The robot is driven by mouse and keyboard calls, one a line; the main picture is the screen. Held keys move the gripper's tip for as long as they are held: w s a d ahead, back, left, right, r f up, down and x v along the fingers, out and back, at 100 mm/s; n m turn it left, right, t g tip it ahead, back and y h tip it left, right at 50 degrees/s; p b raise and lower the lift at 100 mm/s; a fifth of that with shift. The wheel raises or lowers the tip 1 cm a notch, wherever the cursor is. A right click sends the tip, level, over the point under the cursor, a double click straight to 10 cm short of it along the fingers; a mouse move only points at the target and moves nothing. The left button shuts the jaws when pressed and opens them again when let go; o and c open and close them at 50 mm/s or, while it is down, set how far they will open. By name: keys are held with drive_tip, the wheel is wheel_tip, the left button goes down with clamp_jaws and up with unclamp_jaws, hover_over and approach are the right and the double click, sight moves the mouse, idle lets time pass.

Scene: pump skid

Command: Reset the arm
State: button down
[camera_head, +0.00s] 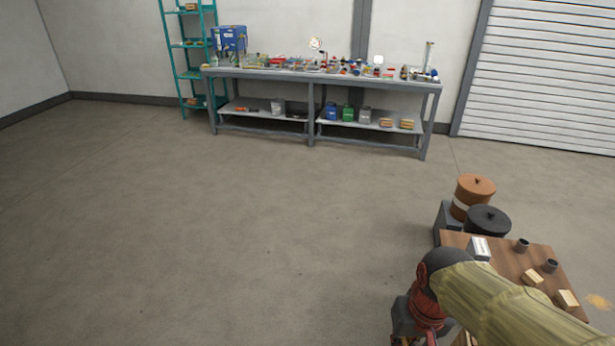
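The task names no object apart from the arm. A large khaki rounded form (490,303) fills the lower right corner, with a dark rounded end and a red ribbed part (426,305) below it.
A grey workbench (322,76) with many small items stands along the back wall, beside a teal shelf rack (184,44). A brown table (505,257) with small items, an orange drum (470,192) and a black drum (487,221) stand right. The middle floor is clear.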

drive_tip(key=s+r+t, duration=0.3)
drive_tip(key=r+t, duration=0.1)
drive_tip(key=r, duration=0.6)
drive_tip(key=shift+s+r+n, duration=0.3)
drive_tip(key=shift+r, duration=0.05)
drive_tip(key=shift+d, duration=0.1)
